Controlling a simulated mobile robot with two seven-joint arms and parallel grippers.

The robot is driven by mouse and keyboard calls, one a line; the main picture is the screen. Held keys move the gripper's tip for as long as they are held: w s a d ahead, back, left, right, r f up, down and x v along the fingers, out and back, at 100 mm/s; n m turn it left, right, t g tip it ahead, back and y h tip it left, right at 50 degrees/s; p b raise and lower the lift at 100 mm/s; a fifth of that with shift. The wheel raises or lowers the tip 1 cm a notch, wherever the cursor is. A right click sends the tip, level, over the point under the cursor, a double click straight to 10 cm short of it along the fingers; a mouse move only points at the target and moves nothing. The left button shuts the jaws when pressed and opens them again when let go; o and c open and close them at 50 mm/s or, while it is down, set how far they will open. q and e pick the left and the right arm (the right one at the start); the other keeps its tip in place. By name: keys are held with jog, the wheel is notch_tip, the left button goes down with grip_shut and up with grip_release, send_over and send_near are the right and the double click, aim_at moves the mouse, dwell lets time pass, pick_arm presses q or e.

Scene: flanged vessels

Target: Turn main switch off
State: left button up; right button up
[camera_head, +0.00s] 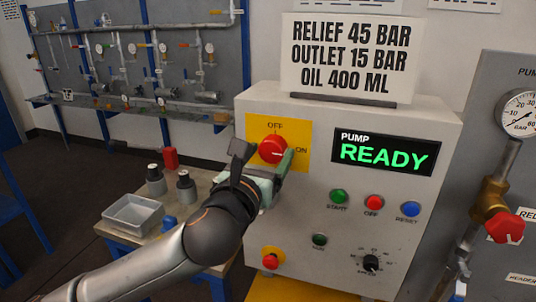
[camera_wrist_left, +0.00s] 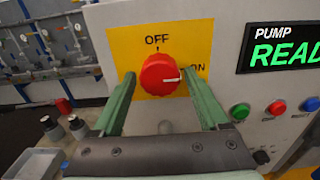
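The main switch is a round red knob (camera_head: 272,149) on a yellow plate (camera_head: 300,128) marked OFF at the top and ON at the right. In the left wrist view the knob (camera_wrist_left: 160,75) has a white mark pointing right, towards ON. My left gripper (camera_head: 264,161) is in front of the plate. In the left wrist view its two green fingers (camera_wrist_left: 161,88) stand apart on either side of the knob, with gaps visible. Contact with the knob cannot be seen. My right gripper is in neither view.
The grey panel carries a display (camera_head: 384,153) reading PUMP READY, green, red and blue buttons, a black dial (camera_head: 371,263) and a red knob (camera_head: 271,261) low down. A small table with a grey tray (camera_head: 133,214) and dark-capped containers (camera_head: 186,186) stands left. A gauge (camera_head: 519,113) is at right.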

pick_arm(q)
jog(key=c, duration=1.1)
jog(key=shift+o, duration=0.2)
jog(key=shift+n, duration=0.3)
jog(key=n+p, duration=0.2)
jog(key=n, duration=0.1)
jog(key=shift+r+p, duration=0.1)
jog(key=shift+p, duration=0.25)
jog(key=n+p, duration=0.2)
jog(key=n, duration=0.4)
jog(key=shift+a+p, duration=0.1)
jog(key=shift+p, duration=0.2)
jog(key=n+p, duration=0.1)
jog(key=n, duration=0.3)
jog(key=shift+f+n+p, duration=0.2)
jog(key=shift+n+p, duration=0.25)
jog(key=shift+n, duration=1.65)
